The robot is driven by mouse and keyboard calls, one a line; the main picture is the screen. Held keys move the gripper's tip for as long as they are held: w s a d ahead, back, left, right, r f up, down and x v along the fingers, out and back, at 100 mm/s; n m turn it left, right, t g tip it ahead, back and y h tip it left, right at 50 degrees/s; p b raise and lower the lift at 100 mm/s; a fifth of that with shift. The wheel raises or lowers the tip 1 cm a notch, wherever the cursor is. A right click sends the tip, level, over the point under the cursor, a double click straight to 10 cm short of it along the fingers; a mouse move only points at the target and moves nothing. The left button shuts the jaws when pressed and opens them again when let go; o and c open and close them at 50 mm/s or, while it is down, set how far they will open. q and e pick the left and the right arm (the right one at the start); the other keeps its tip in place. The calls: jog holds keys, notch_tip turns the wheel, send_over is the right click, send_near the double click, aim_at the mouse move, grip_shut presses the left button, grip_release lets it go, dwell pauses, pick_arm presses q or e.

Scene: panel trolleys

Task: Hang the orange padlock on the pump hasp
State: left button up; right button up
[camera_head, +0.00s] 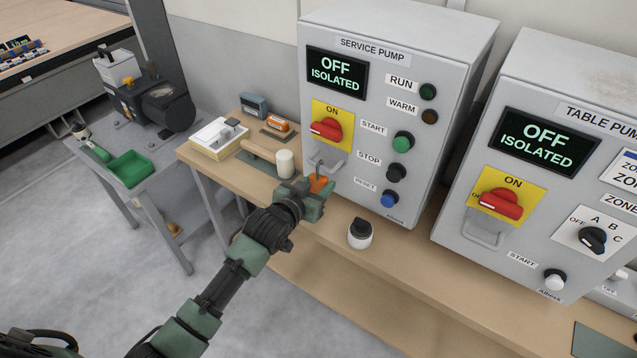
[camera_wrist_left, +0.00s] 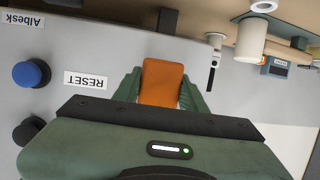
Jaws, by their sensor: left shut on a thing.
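The orange padlock (camera_head: 318,183) is held in my left gripper (camera_head: 316,191), in front of the service pump panel; its orange body also shows between the green fingers in the left wrist view (camera_wrist_left: 162,82). The grey hasp (camera_head: 331,160) sticks out of the panel below the red switch (camera_head: 326,128) on its yellow plate. The padlock's thin shackle stands up right by the hasp. I cannot tell whether it passes through the hasp or is only in front of it. My right gripper is not in view.
The service pump panel (camera_head: 385,60) reads OFF ISOLATED. The table pump panel (camera_head: 535,90), with its own red switch and hasp, stands to the right. A mallet (camera_head: 284,163) lies left of my gripper. A white pot with a black knob (camera_head: 360,234) stands on the bench (camera_head: 300,235) front.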

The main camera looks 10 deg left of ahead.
pick_arm(q)
jog(key=o, duration=1.4)
jog(key=shift+s, duration=0.1)
